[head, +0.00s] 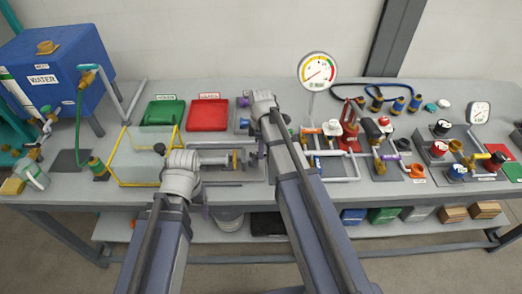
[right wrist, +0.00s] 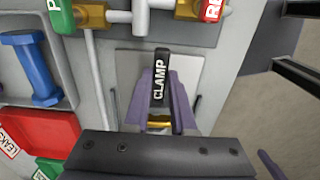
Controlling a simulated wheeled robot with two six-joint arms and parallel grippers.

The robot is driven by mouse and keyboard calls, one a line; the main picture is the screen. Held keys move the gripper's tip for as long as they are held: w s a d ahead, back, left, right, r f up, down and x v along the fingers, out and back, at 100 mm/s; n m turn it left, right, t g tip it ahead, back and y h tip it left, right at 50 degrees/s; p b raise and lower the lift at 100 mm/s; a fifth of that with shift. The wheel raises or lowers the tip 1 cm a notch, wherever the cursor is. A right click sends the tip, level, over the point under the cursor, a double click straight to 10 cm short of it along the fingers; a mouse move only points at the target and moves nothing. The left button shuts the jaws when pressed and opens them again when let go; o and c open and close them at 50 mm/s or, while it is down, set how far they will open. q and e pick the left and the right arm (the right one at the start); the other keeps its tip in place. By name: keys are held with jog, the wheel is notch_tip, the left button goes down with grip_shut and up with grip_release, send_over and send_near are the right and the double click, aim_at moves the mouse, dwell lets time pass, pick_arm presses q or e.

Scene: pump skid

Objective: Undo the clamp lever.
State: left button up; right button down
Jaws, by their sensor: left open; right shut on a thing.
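The black clamp lever (right wrist: 161,65), marked CLAMP in white letters, stands out in the right wrist view. My right gripper (right wrist: 160,88) has its purple fingers shut on the lever, one on each side. A gold part (right wrist: 158,123) shows between the fingers below it. In the head view my right forearm reaches to the middle of the bench and largely hides this grip. My left gripper (head: 160,149) is at the left of the bench, near the yellow-edged clear box, open and mostly hidden by its wrist.
A green tray (head: 164,112) and a red tray (head: 207,115) lie at the back. The yellow-edged clear box (head: 136,160) stands left, beyond it a blue water tank (head: 60,70). Pipes and valves (head: 330,150) and a round gauge (head: 318,70) stand right of my right arm.

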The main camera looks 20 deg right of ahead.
dwell(0.5)
jog(key=c, duration=1)
grip_release()
jog(key=shift+r, duration=0.1)
notch_tip(320, 180, up, 8)
jog(key=p, duration=0.8)
jog(key=shift+f, duration=0.2)
